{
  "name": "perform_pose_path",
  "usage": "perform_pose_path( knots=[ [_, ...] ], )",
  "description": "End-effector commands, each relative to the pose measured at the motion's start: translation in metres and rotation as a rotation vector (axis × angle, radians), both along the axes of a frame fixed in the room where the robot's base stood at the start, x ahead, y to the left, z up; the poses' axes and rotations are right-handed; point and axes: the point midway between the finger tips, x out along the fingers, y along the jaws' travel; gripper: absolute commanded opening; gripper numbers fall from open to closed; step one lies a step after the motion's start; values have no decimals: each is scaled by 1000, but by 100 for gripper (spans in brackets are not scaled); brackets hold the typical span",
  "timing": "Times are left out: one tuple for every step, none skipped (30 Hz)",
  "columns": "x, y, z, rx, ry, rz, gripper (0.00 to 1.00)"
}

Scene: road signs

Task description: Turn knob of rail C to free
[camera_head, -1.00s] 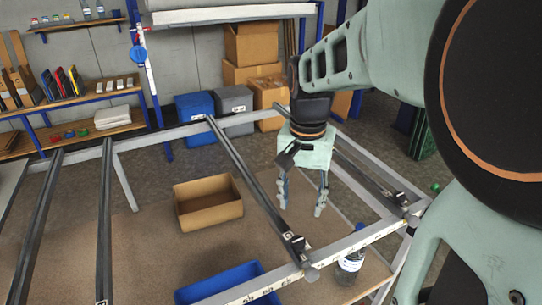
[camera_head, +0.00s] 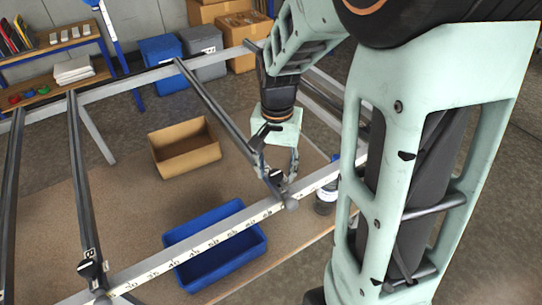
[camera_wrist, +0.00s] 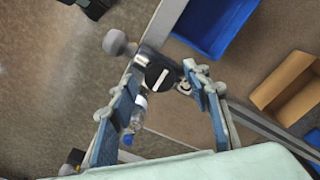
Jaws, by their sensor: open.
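A black round knob with a white bar (camera_wrist: 163,76) sits on the front end of a dark rail, beside a small white label (camera_wrist: 183,88) with a dark curved mark; the letter is too small to read surely. In the wrist view the bar is tilted slightly from the picture's vertical. My gripper (camera_wrist: 166,84) is open, with one blue-padded finger on each side of the knob; contact cannot be told. In the head view my gripper (camera_head: 275,168) points down over the front end of this rail (camera_head: 220,110), and its fingers partly hide the knob.
Another rail (camera_head: 80,180) with its own knob (camera_head: 92,268) lies left. The front beam (camera_head: 150,275) carries a number scale. A blue bin (camera_head: 215,250), a cardboard box (camera_head: 185,147) and a bottle (camera_head: 325,197) stand below the frame, the bottle close to my gripper.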

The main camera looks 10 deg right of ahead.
Motion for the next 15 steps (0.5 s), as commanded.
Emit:
perform_pose_path(
  knots=[
    [0,0,0,0,0,0,45],
    [0,0,0,0,0,0,45],
    [0,0,0,0,0,0,45],
    [0,0,0,0,0,0,45],
    [0,0,0,0,0,0,43],
    [0,0,0,0,0,0,39],
    [0,0,0,0,0,0,36],
    [0,0,0,0,0,0,32],
    [0,0,0,0,0,0,28],
    [0,0,0,0,0,0,25],
    [0,0,0,0,0,0,21],
    [0,0,0,0,0,0,17],
    [0,0,0,0,0,0,14],
    [0,0,0,0,0,0,10],
    [0,0,0,0,0,0,6]
  ],
)
